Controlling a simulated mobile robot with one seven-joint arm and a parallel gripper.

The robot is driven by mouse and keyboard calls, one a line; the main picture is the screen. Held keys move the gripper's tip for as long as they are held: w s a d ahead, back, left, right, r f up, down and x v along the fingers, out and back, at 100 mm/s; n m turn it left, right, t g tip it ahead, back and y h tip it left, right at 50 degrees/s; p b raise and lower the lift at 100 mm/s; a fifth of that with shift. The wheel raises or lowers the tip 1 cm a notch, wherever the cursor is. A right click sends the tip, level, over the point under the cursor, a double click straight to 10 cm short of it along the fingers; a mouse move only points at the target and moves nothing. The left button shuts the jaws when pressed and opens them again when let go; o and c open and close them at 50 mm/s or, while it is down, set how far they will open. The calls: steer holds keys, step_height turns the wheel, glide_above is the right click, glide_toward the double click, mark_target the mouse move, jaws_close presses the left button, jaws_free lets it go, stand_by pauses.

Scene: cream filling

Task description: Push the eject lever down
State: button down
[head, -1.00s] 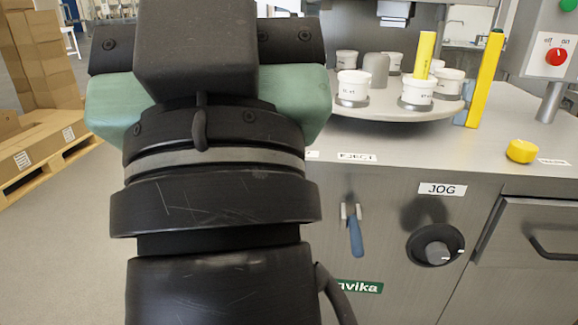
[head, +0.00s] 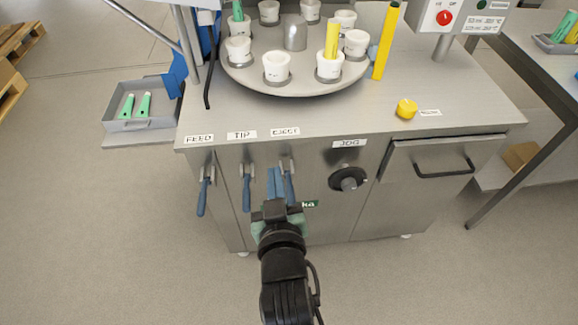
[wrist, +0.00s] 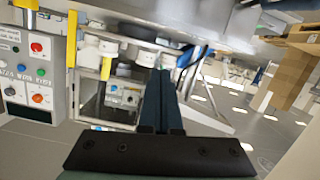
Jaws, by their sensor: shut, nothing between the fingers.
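The eject lever (head: 289,188) is a blue handle on a metal bracket on the front of the steel cabinet, below the EJECT label (head: 285,132). Its handle points downward, slightly tilted. My gripper (head: 275,171) is shut and empty, with its blue fingers pointing up just left of the eject lever. In the head view they appear side by side; I cannot tell whether they touch. In the wrist view the shut fingers (wrist: 161,78) show as a dark blue pair, and I cannot make out the lever there.
The tip lever (head: 246,193) and feed lever (head: 203,197) hang to the left. The jog knob (head: 348,180) and a drawer handle (head: 445,168) are to the right. A turntable (head: 295,88) with white cups and a yellow knob (head: 406,108) are on top. Open floor lies in front.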

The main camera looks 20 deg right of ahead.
steer(key=s+f+g+p, duration=0.2)
steer(key=s+f+p, duration=0.1)
steer(key=s+f, duration=0.1)
steer(key=shift+s+d+f, duration=0.15)
steer(key=shift+s+f, duration=0.15)
steer(key=shift+s, duration=0.3)
steer(key=shift+w, duration=0.1)
glide_above(290, 200)
step_height(290, 200, down, 4)
step_height(290, 200, down, 3)
steer(key=shift+r, duration=0.2)
steer(key=shift+f, duration=0.55)
steer(key=shift+f+b, duration=0.1)
steer(key=shift+b, duration=0.3)
steer(key=shift+s+f+b, duration=0.25)
steer(key=shift+s+b, duration=0.1)
steer(key=shift+b, duration=0.55)
